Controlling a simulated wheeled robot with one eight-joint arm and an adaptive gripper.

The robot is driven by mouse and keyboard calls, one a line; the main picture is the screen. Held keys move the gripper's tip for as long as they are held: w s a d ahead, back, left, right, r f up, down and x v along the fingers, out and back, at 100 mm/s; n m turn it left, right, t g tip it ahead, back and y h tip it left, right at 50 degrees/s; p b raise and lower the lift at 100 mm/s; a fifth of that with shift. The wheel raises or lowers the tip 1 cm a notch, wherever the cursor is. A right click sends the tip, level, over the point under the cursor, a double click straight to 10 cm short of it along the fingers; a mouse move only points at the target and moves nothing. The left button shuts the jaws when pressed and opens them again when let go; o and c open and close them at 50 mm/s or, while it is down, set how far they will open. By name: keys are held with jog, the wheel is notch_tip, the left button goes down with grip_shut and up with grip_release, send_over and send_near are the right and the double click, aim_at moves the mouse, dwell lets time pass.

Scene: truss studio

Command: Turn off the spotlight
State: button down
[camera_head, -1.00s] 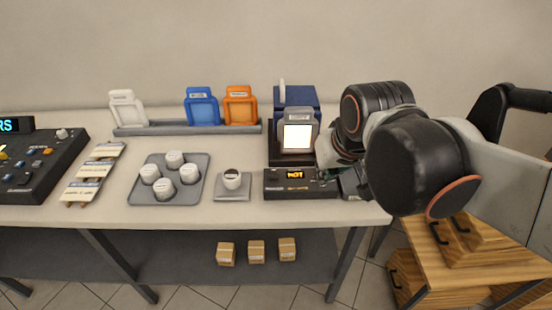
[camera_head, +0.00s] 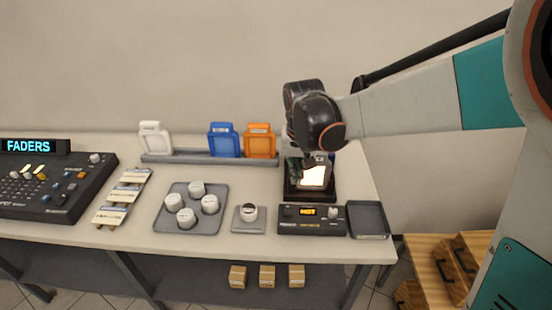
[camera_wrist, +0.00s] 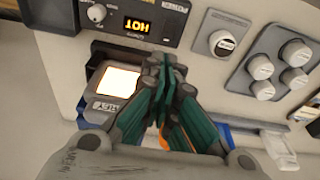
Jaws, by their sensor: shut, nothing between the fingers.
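The spotlight (camera_head: 313,177) stands at the back right of the table on a dark base, its square face glowing white. It also shows lit in the wrist view (camera_wrist: 117,82). A dark control box (camera_head: 312,221) in front of it has an orange display reading HOT and a small knob (camera_wrist: 97,13) beside it. My gripper (camera_wrist: 166,68) is shut and empty, its fingertips just beside the lit face in the wrist view. In the head view my wrist hangs over the spotlight, hiding its top; the fingertips are hard to make out there.
An empty dark tray (camera_head: 368,221) lies right of the control box. A single knob unit (camera_head: 248,219) and a tray of several round knobs (camera_head: 171,218) are to the left. White, blue (camera_head: 223,140) and orange (camera_head: 260,141) frames stand in a rack behind. A fader console (camera_head: 62,190) is far left.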

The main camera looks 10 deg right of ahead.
jog(key=shift+w+a+f+p, duration=0.3)
jog(key=shift+w+a+f, duration=0.1)
jog(key=shift+w, duration=0.25)
jog(key=shift+f, duration=0.1)
jog(key=b, duration=0.3)
send_over(290, 211)
jog(key=f, duration=0.9)
jog(key=shift+w+d+f, duration=0.1)
jog(key=shift+w+f, duration=0.2)
jog(key=shift+f, duration=0.05)
jog(key=f, duration=0.1)
jog(key=s+f+b, duration=0.1)
jog(key=f, duration=0.1)
jog(key=shift+s+f, duration=0.15)
jog(key=shift+f, duration=0.25)
